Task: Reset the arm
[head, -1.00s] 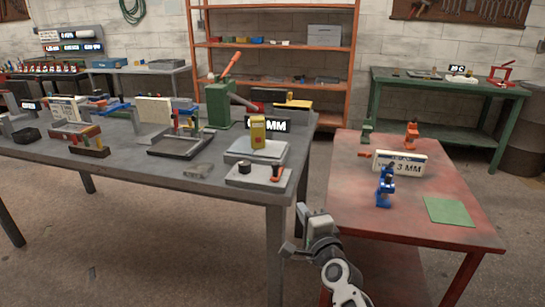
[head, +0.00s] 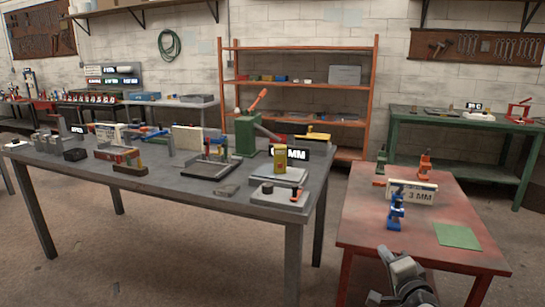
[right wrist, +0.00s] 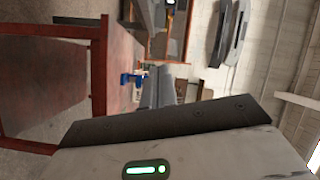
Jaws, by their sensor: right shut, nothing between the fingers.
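My right gripper (head: 392,268) is at the bottom of the head view, in front of the near edge of the red table (head: 365,235). It is shut and empty, apart from the things on the table. In the right wrist view its grey fingers (right wrist: 156,88) point away from the camera, and the red table (right wrist: 122,70) shows turned sideways beyond them. My left gripper is in neither view.
The red table holds a blue clamp-like tool (head: 396,208), an orange one (head: 425,165), a "3 MM" sign (head: 422,196) and a green mat (head: 457,236). A crowded grey workbench (head: 200,188) stands left, with open floor between.

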